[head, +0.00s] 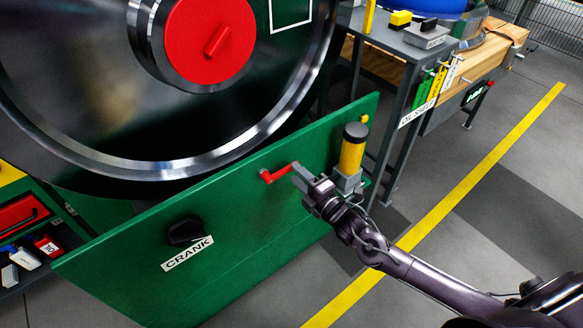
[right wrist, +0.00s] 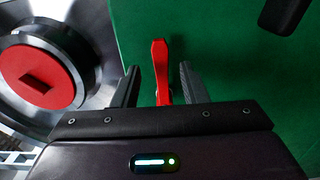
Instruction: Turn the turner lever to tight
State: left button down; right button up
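A small red lever (head: 279,173) stands out from the upper right part of the green panel (head: 250,225). No turner or tight label is readable by it. My right gripper (head: 301,173) is at the lever's right end in the head view. In the right wrist view, the red lever (right wrist: 161,70) lies between the two fingers of the right gripper (right wrist: 159,80). The fingers are open, with green showing on both sides of the lever. The lever's lower end is hidden behind the gripper body. My left gripper is not in view.
A large metal wheel (head: 95,160) with a red hub (head: 210,40) stands behind the panel. A black knob (head: 186,231) sits above a CRANK label (head: 188,254). A yellow cylinder with a black cap (head: 352,150) stands just right of my right gripper.

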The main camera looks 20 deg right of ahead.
aim_at(291, 169)
jog(key=shift+x, duration=2.15)
grip_shut()
